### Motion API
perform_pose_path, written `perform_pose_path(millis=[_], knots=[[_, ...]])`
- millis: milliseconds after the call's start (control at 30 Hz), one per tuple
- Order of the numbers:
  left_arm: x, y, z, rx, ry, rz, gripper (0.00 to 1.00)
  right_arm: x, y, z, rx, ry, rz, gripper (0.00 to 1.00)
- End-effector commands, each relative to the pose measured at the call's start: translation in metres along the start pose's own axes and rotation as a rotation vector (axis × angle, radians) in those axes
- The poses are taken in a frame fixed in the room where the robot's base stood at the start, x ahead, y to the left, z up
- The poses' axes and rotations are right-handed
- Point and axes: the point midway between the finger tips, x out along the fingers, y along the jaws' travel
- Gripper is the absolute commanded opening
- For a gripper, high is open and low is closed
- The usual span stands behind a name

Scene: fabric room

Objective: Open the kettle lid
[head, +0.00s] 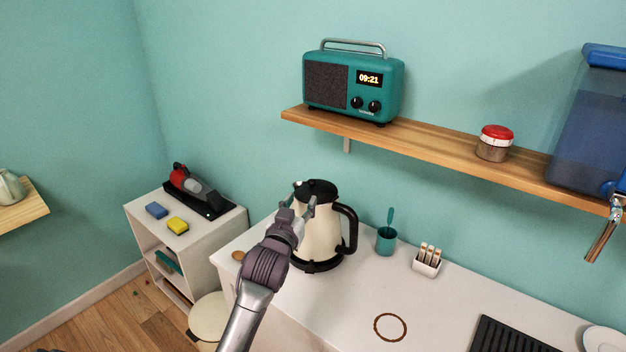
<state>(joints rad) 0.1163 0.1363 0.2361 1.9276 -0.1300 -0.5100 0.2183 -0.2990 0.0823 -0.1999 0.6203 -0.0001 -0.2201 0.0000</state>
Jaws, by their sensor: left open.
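The cream kettle (322,236) with a black handle stands upright on its black base on the white counter. Its black lid (317,188) is on top and looks closed. My left gripper (299,192) is open, in front of the kettle's upper left side near the lid. My gripper and wrist hide part of the kettle's left side. I cannot tell whether a finger touches the lid. My right gripper is not in view.
A teal cup (386,240) with a teal utensil and a small white holder (427,263) stand right of the kettle. A wooden shelf (440,151) above holds a teal radio (345,88), a red-lidded jar (494,144) and a blue water dispenser (592,125). The front counter is mostly clear.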

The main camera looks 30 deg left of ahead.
Motion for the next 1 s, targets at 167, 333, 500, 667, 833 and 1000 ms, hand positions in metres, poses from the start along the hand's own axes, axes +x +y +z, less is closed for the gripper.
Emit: perform_pose_path(millis=[167,333,500,667,833,1000], knots=[[0.04,0.0,-0.003,0.0,-0.001,0.0,0.47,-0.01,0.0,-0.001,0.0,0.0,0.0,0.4],[0.072,0.0,-0.002,0.0,-0.003,0.0,0.47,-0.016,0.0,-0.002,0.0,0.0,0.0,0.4],[0.095,0.0,-0.001,0.001,-0.002,0.0,0.47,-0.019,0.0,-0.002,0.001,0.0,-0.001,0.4],[0.104,0.001,0.0,0.001,-0.002,0.001,0.47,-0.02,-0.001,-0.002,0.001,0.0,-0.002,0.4],[0.107,0.001,0.001,0.001,-0.002,0.001,0.47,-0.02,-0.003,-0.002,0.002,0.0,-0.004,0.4],[0.106,0.001,0.001,0.001,-0.002,0.001,0.43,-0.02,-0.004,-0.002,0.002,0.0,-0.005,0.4]])
